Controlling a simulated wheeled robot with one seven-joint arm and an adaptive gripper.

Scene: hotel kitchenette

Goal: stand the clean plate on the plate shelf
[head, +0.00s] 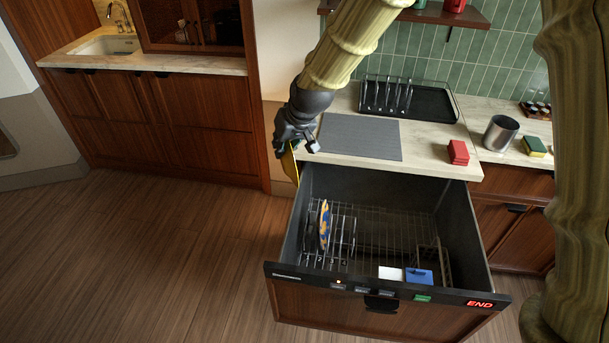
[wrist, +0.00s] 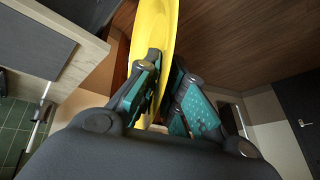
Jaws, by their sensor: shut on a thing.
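My gripper (head: 291,147) is at the left end of the counter, left of and above the open dishwasher drawer. It is shut on a yellow plate (head: 289,166), seen nearly edge-on and hanging below the fingers. In the wrist view the two teal-padded fingers (wrist: 166,75) pinch the rim of the plate (wrist: 153,28), which extends away from them. A blue and orange patterned plate (head: 324,225) stands in the drawer's wire rack. A dark wall shelf (head: 428,14) is at the top; I cannot tell whether it is the plate shelf.
The pulled-out drawer (head: 455,235) shows "END" and holds a white and a blue item (head: 418,276). On the counter are a grey mat (head: 360,137), a black tray (head: 432,103) with a wire rack, a red block (head: 458,152), a metal cup (head: 500,133) and a sponge (head: 534,146). Floor at left is clear.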

